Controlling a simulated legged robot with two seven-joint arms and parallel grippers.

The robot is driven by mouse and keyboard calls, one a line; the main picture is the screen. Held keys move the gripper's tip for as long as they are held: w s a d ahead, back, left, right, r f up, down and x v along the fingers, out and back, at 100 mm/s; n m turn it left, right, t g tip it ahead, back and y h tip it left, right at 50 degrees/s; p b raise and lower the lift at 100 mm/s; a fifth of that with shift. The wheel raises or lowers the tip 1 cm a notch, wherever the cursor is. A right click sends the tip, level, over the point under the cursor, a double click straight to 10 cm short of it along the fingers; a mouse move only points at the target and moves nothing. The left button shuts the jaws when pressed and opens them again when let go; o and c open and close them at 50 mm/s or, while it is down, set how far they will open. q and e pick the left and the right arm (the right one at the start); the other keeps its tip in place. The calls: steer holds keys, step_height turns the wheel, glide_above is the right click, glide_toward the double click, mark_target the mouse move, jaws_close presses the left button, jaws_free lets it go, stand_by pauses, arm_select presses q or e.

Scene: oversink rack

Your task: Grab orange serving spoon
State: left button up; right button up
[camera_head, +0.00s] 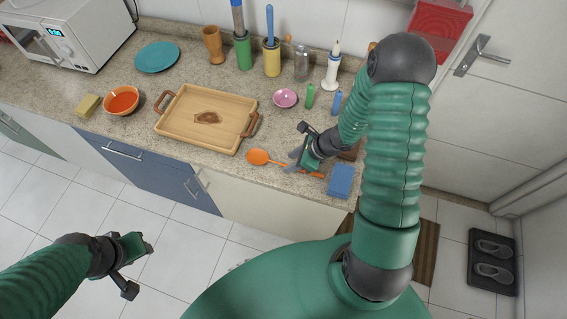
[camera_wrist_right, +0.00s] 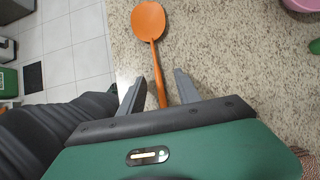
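The orange serving spoon (camera_head: 260,157) lies on the speckled counter near its front edge, bowl to the left and handle to the right. In the right wrist view the spoon (camera_wrist_right: 149,22) points away from me, its handle running between the fingers. My right gripper (camera_head: 293,163) is over the handle; in the right wrist view its fingers (camera_wrist_right: 158,92) are apart, one on each side of the handle, with gaps. Part of the handle is hidden by the gripper. My left gripper (camera_head: 147,246) hangs over the floor away from the counter, its finger opening unclear.
A wooden tray (camera_head: 184,137) lies left of the spoon. A blue block (camera_head: 341,181) is close to the right gripper's right side. A pink bowl (camera_head: 286,98) and green and blue small items stand behind. An orange bowl (camera_head: 122,101) and sponge (camera_head: 87,106) are farther left.

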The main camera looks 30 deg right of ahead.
steer(key=shift+w+a+f, duration=0.15)
steer(key=shift+w+f, duration=0.2)
steer(key=shift+f, duration=0.25)
steer(key=shift+s+a+r, duration=0.1)
steer(key=shift+s+a, duration=0.1)
steer(key=shift+a, duration=0.1)
steer(key=shift+c, duration=0.4)
steer(key=shift+w, duration=0.15)
steer(key=c, duration=0.7)
jaws_close()
steer(key=shift+d, duration=0.1)
